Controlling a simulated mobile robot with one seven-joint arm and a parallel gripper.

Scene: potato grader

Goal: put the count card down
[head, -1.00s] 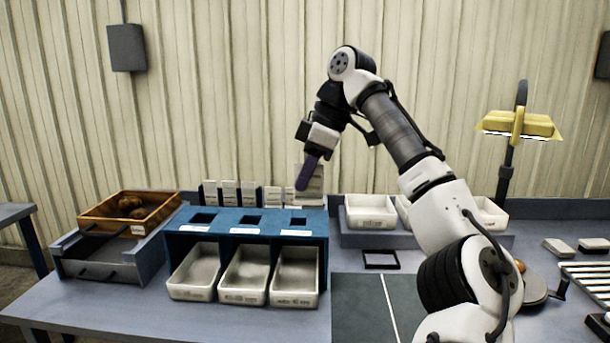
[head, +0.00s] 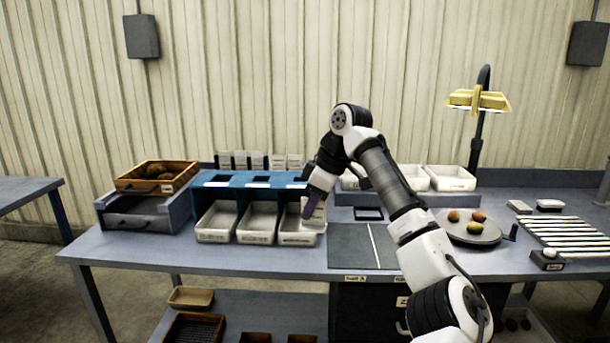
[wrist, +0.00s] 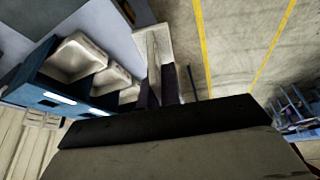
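The count card (head: 317,212), a small pale card, is held upright-looking at my gripper (head: 309,208), in front of the right-hand white bin. In the wrist view the card (wrist: 157,45) sits between the two dark fingers of my gripper (wrist: 163,82), which are shut on it. It is in the air, clear of the table as far as I can tell. Its print is too small to read.
The blue stand (head: 250,180) holds white bins, with several pale cards (head: 257,160) behind it. A dark mat (head: 350,245) with a white line lies right of the bins. A round plate (head: 470,229) holds potatoes. A wooden crate (head: 130,184) stands at left.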

